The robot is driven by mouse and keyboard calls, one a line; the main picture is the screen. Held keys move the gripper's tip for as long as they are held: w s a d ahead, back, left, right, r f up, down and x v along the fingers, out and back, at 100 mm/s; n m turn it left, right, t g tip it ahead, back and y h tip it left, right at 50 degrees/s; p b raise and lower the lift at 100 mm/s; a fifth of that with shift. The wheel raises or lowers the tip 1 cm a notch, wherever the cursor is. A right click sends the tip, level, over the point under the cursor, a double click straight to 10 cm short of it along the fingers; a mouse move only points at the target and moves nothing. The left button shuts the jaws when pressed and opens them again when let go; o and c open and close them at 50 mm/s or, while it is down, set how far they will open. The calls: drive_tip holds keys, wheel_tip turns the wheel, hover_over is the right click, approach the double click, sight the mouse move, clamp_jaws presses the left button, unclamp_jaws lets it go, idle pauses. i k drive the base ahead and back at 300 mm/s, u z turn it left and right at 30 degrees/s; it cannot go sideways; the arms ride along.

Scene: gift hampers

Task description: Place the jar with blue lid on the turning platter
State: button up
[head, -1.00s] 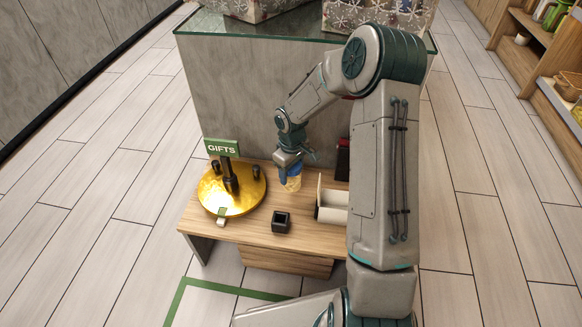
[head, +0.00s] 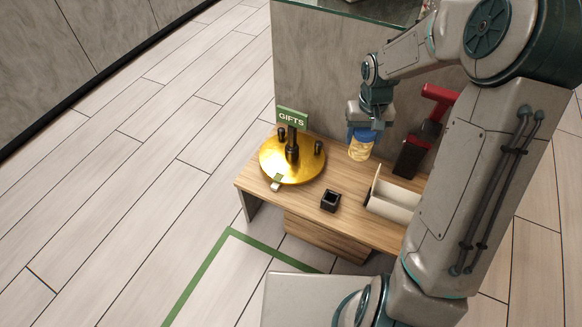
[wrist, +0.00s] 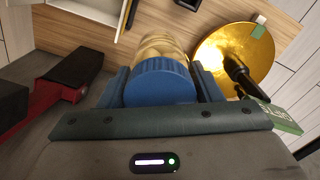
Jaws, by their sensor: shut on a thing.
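The jar with blue lid (head: 360,150) is held in my gripper (head: 362,128), to the right of the platter. It is close to upright, with a pale yellow body below the lid. In the wrist view the blue lid (wrist: 160,82) sits between the two fingers of my gripper (wrist: 160,90). The turning platter (head: 310,171) is a round gold disc on the left of the wooden table. The platter also shows at upper right in the wrist view (wrist: 215,50).
A small black open box (head: 330,200) stands in front of the platter. A white divided tray (head: 393,203) and a red-and-black tool (head: 425,130) are on the right of the wooden table (head: 265,200). A grey panel (head: 320,70) rises behind.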

sight(283, 169)
drive_tip(key=k, duration=0.5)
drive_tip(key=u, duration=2.2)
drive_tip(key=i, duration=2.15)
drive_tip(key=z, duration=3.55)
